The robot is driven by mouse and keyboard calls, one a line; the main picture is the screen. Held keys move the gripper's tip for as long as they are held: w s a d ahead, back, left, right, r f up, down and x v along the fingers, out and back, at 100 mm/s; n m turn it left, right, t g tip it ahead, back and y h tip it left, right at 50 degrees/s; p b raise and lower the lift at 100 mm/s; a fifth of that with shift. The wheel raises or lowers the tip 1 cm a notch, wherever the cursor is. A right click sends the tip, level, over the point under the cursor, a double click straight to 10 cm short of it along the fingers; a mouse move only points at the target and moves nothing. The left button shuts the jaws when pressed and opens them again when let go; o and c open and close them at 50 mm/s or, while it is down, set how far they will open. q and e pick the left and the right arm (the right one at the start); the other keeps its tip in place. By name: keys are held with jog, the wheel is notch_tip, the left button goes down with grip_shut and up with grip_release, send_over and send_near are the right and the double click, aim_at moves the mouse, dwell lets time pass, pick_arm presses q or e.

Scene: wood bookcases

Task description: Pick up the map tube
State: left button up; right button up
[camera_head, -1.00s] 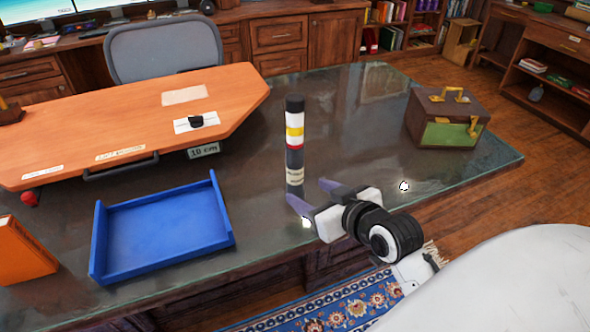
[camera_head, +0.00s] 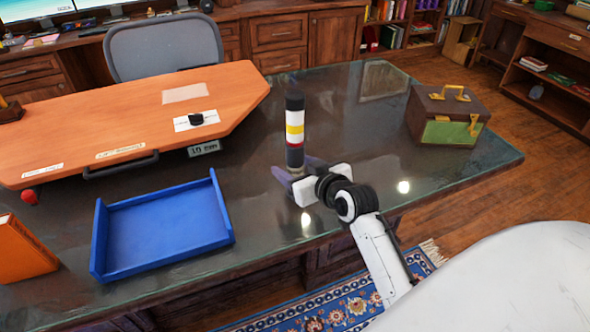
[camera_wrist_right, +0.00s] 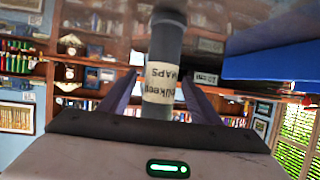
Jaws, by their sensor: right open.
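The map tube (camera_head: 294,134) stands upright on the dark glossy desk. It is dark with white, yellow and red bands. My right gripper (camera_head: 293,165) is open and low at the tube's lower part, with a finger on each side. In the right wrist view the tube (camera_wrist_right: 163,65) stands between the two open fingers, and its label reads "MAPS". I cannot tell whether a finger touches it. The gripper hides the tube's foot in the head view. My left gripper is not in view.
A blue tray (camera_head: 160,229) lies left of the gripper, with an orange box (camera_head: 22,250) beyond it. An orange raised board (camera_head: 120,125) fills the back left. A brown and green case (camera_head: 447,116) stands at the right. The desk between case and tube is clear.

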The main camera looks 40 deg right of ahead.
jog(key=c, duration=1.2)
jog(key=shift+r, duration=0.1)
